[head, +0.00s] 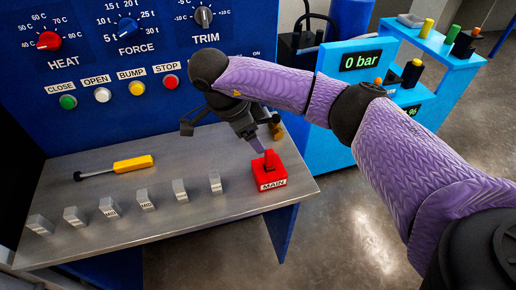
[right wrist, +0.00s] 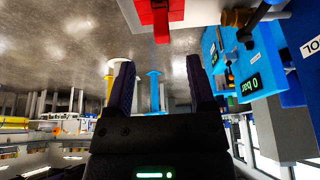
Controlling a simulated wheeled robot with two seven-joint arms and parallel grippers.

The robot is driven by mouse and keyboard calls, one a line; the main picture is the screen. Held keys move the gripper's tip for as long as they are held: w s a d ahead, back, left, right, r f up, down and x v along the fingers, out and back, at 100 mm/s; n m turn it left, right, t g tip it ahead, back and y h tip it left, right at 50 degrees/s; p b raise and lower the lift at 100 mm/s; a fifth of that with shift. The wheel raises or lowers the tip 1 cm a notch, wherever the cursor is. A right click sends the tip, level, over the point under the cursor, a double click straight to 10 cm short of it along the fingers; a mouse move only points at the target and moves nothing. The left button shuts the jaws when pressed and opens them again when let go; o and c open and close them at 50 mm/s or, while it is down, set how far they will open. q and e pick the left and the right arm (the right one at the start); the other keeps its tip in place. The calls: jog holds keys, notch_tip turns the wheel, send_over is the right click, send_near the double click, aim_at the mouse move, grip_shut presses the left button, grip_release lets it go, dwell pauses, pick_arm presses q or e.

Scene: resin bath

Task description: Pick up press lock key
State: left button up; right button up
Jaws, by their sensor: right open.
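I cannot clearly make out the press lock key. A small brass piece (head: 276,130) shows at the bench's back right edge, partly hidden behind my right gripper (head: 257,145); it may be the key or its lock. A brass piece on a dark part (right wrist: 237,17) also shows at the top of the right wrist view. The red block labelled MAIN (head: 270,180) stands just below my right gripper in the head view. In the right wrist view, my gripper's two dark fingers (right wrist: 160,63) are apart with nothing held between them. My left gripper is out of view.
The grey bench (head: 240,215) holds a yellow-handled tool (head: 133,163) and a row of small grey blocks (head: 146,200). Behind is the blue control panel (head: 110,60) with knobs and buttons. A blue unit reading 0 bar (head: 360,62) stands right of the bench.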

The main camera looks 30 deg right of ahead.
aim_at(270, 151)
jog(key=b+x, duration=0.1)
jog(key=x, duration=0.4)
jog(key=shift+s+b, duration=0.25)
jog(key=shift+b, duration=0.15)
jog(key=x, duration=0.2)
jog(key=b+x, duration=0.1)
jog(key=x, duration=0.1)
jog(key=shift+w+d, duration=0.2)
jog(key=shift+d, duration=0.25)
jog(key=shift+d+f, duration=0.15)
jog(key=shift+f, duration=0.15)
jog(key=shift+r, duration=0.15)
jog(key=shift+c, duration=0.4)
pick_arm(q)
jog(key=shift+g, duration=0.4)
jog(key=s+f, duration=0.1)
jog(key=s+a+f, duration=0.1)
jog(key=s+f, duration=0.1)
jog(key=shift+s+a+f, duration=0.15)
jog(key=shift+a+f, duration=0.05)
pick_arm(e)
grip_shut()
